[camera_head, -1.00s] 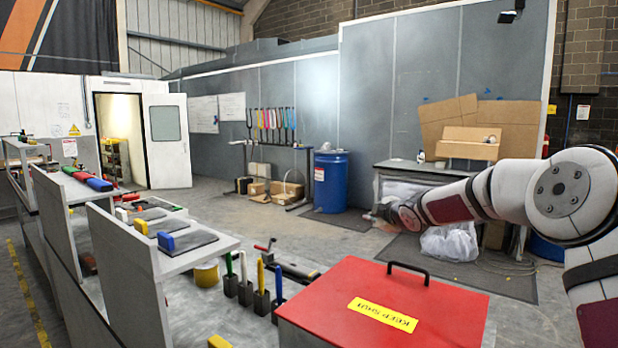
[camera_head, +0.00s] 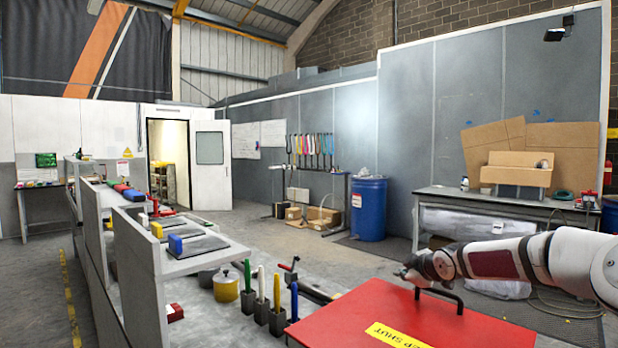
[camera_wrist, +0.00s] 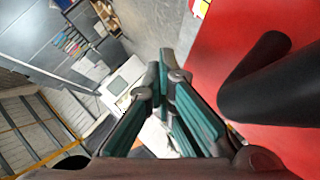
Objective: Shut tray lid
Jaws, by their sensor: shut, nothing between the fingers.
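The red tray lid (camera_head: 375,314) lies flat at the lower right of the head view, with a yellow label (camera_head: 397,336) and a black handle (camera_head: 440,292) on top. Its tray is mostly out of frame, so I cannot tell from here how it meets the rim. My gripper (camera_head: 408,272) is just above the far side of the lid, beside the handle. In the wrist view my gripper (camera_wrist: 165,72) has its fingers together with nothing between them; the red lid (camera_wrist: 240,45) and black handle (camera_wrist: 275,85) are close on the right.
Upright coloured-handled tools (camera_head: 268,300) stand in holders left of the lid. A yellow pot (camera_head: 226,287) and grey shelf units (camera_head: 140,265) are further left. A blue drum (camera_head: 369,208) and a workbench (camera_head: 500,200) stand behind. The floor between is open.

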